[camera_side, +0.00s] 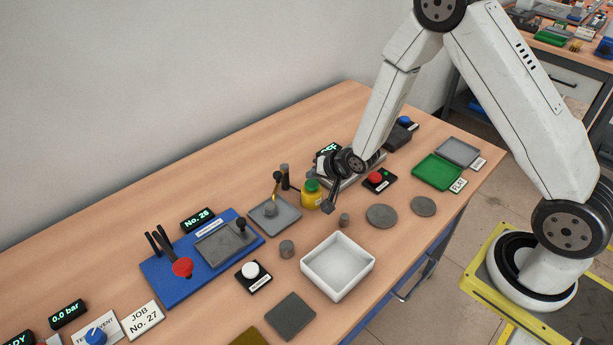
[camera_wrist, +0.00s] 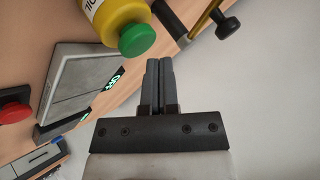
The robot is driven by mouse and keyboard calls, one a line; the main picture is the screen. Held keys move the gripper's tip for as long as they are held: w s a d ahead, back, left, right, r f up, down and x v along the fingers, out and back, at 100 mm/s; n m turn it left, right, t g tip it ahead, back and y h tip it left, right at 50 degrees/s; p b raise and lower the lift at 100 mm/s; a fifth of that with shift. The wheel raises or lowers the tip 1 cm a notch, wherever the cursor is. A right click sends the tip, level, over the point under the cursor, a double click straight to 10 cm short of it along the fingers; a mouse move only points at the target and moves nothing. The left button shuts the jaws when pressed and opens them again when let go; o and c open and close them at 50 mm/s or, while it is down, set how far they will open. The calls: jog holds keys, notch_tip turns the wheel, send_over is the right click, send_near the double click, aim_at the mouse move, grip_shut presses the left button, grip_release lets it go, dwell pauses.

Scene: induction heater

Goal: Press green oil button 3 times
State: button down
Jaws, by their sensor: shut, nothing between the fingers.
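The yellow oil bottle (camera_side: 312,199) with its green button top (camera_side: 312,185) stands upright near the middle of the table. In the wrist view the bottle (camera_wrist: 110,15) shows at the top, with its green button (camera_wrist: 137,40) just left of my fingertips. My gripper (camera_side: 328,208) is shut and empty, beside the bottle on its right in the side view. In the wrist view my gripper (camera_wrist: 158,62) has its two fingers together, and a gap shows between them and the green button. I cannot tell whether the button is pushed down.
A red button (camera_side: 375,177) on a black box and a grey plate device with a lit display lie right of the bottle. A small grey tray (camera_side: 283,221) with a brass spout is left of it. A white open box (camera_side: 337,267) stands in front.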

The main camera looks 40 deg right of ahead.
aim_at(314, 185)
jog(key=shift+r, duration=0.1)
jog(key=shift+r, duration=2.45)
jog(key=shift+r, duration=0.1)
dwell(0.9)
jog(key=shift+r, duration=1.8)
jog(key=shift+f, duration=0.2)
jog(key=shift+f, duration=4.2)
jog(key=shift+f, duration=0.4)
